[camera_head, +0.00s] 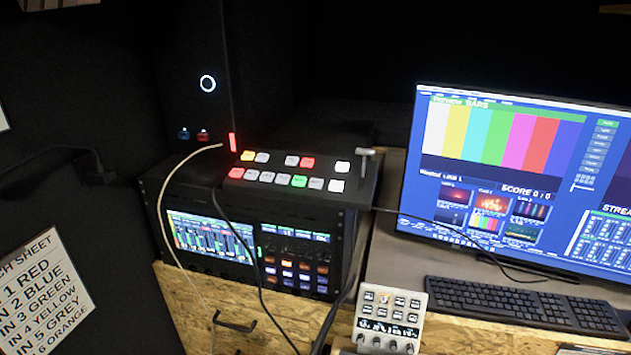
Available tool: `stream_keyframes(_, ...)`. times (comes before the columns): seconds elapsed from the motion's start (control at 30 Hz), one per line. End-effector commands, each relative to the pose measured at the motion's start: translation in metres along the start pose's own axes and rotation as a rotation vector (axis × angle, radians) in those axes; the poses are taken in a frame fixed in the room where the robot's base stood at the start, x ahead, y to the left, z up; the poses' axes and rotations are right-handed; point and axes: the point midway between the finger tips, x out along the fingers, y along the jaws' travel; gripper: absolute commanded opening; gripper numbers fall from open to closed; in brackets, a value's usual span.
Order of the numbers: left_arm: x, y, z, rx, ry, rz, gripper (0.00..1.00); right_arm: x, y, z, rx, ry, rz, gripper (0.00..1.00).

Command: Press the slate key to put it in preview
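The black switcher panel (364,188) sits on top of a rack unit left of centre, with two rows of small keys. A red key (307,162) is lit in the back row. A green key (299,181) and a red key (236,173) are lit in the front row. The key labels are too small to read, so I cannot tell which is the slate key. The monitor (500,140) shows colour bars under a heading ending in BARS. Neither gripper is in view.
A grey T-shaped lever (366,152) stands at the panel's right end. Cables hang across the rack's front (250,215). A white control box (390,318) and a black keyboard (525,303) lie to the right. A patch sheet (40,295) hangs at left.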

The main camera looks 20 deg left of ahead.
Motion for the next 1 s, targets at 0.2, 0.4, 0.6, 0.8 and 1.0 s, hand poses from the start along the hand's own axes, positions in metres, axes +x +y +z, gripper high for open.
stream_keyframes(0.2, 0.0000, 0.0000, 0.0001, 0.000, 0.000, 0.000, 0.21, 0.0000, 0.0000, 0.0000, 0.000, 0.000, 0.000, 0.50)
stream_keyframes(0.4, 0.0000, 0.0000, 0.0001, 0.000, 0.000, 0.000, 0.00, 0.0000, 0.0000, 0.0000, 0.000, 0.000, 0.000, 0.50)
stream_keyframes(0.6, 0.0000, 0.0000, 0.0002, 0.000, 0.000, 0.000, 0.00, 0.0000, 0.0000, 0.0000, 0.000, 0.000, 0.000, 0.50)
stream_keyframes(0.8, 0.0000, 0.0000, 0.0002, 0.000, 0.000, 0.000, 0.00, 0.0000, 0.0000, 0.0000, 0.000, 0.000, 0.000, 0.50)
stream_keyframes(1.0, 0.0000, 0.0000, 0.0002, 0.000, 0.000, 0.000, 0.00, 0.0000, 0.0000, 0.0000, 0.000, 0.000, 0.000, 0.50)
